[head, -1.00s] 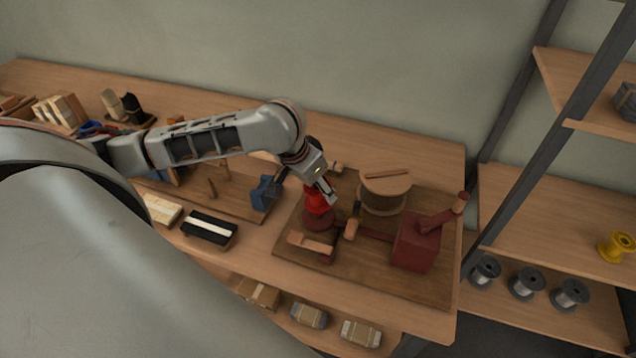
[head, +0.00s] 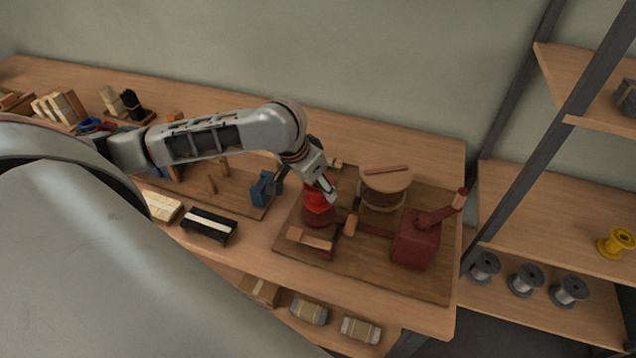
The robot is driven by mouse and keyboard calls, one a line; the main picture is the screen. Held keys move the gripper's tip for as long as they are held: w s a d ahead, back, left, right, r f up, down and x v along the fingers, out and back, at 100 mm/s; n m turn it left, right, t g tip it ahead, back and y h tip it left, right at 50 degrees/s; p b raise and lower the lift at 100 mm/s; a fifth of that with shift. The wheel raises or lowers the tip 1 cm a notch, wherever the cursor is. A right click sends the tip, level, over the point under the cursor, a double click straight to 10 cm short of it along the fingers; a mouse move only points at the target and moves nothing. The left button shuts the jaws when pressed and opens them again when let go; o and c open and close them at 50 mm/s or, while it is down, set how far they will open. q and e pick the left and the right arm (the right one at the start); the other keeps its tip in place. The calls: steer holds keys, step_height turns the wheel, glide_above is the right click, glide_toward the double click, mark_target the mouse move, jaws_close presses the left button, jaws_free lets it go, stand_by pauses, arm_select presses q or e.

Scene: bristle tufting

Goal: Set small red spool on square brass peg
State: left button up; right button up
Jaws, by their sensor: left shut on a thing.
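The small red spool (head: 318,200) is in the fingers of my left gripper (head: 326,190), which is shut on it. The spool is above or on a dark red round part (head: 319,217) of the fixture on the dark wooden board. I cannot tell if the spool touches that part. The square brass peg is not visible; the spool and gripper may hide it. My right gripper is not in view.
A wooden drum with a lid (head: 386,184) and a dark red block with a crank handle (head: 416,238) stand right of the spool. A blue block (head: 265,187) is to the left. A yellow spool (head: 616,243) sits on the right shelf.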

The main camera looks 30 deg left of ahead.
arm_select(q)
steer(key=shift+f, duration=1.3)
steer(key=shift+f, duration=0.45)
steer(key=shift+f, duration=0.25)
steer(key=shift+f, duration=0.3)
stand_by(0.5)
steer(key=o, duration=1.2)
steer(key=shift+o, duration=0.2)
steer(key=d+v, duration=0.1)
steer(key=v, duration=1.1)
steer(key=shift+a, duration=0.45)
